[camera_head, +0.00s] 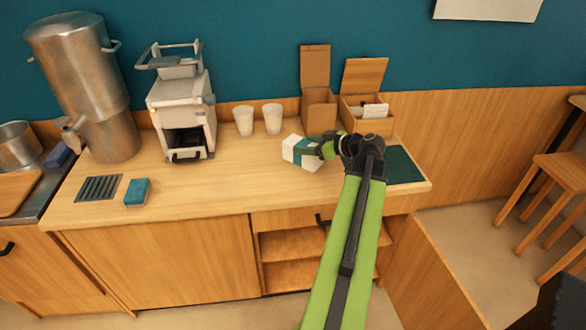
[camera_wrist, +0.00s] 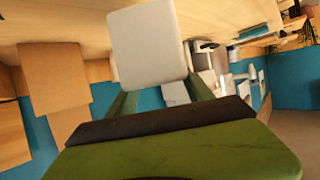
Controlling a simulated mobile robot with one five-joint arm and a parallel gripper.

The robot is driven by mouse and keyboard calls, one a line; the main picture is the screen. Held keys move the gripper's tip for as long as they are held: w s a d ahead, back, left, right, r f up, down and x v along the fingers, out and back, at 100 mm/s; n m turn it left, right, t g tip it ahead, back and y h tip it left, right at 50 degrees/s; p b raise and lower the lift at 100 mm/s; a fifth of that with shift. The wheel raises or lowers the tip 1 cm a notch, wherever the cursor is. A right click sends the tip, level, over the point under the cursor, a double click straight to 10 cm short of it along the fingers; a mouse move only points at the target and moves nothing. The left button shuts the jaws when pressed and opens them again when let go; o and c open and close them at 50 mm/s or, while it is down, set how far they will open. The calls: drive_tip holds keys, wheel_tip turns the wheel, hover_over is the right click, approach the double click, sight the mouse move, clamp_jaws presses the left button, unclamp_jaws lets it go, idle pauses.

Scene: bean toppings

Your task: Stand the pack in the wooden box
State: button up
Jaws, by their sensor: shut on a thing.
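The pack (camera_head: 302,153) is white with a teal part. My gripper (camera_head: 322,149) is shut on it, and it appears a little above the counter, left of and in front of the boxes. In the wrist view the pack (camera_wrist: 148,45) shows a pale, plain face between the green fingers of my gripper (camera_wrist: 160,90). The wooden box (camera_head: 354,121) stands at the back right of the counter with its lid raised. White items (camera_head: 374,111) stand in it. My arm hides part of its front.
A brown cardboard box (camera_head: 319,112) with a raised flap stands left of the wooden box. Two white cups (camera_head: 244,121), a white machine (camera_head: 182,105) and a metal urn (camera_head: 90,90) stand further left. A dark green mat (camera_head: 404,167) lies at right. The counter's front middle is clear.

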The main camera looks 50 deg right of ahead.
sight(295, 158)
drive_tip(key=w+f, duration=0.1)
drive_tip(key=w+a+b, duration=0.1)
drive_tip(key=w+f, duration=0.1)
drive_tip(key=shift+w+a+f, duration=0.1)
drive_tip(key=shift+a+f, duration=0.2)
drive_tip(key=shift+a, duration=0.05)
drive_tip(key=shift+w+a+b, duration=0.15)
drive_tip(key=shift+w+b, duration=0.15)
drive_tip(key=shift+w, duration=0.1)
wheel_tip(295, 158, down, 4)
drive_tip(key=b, duration=0.4)
drive_tip(key=shift+f, duration=0.2)
drive_tip(key=shift+r, duration=0.2)
drive_tip(key=shift+f, duration=0.1)
drive_tip(key=o, duration=1.4)
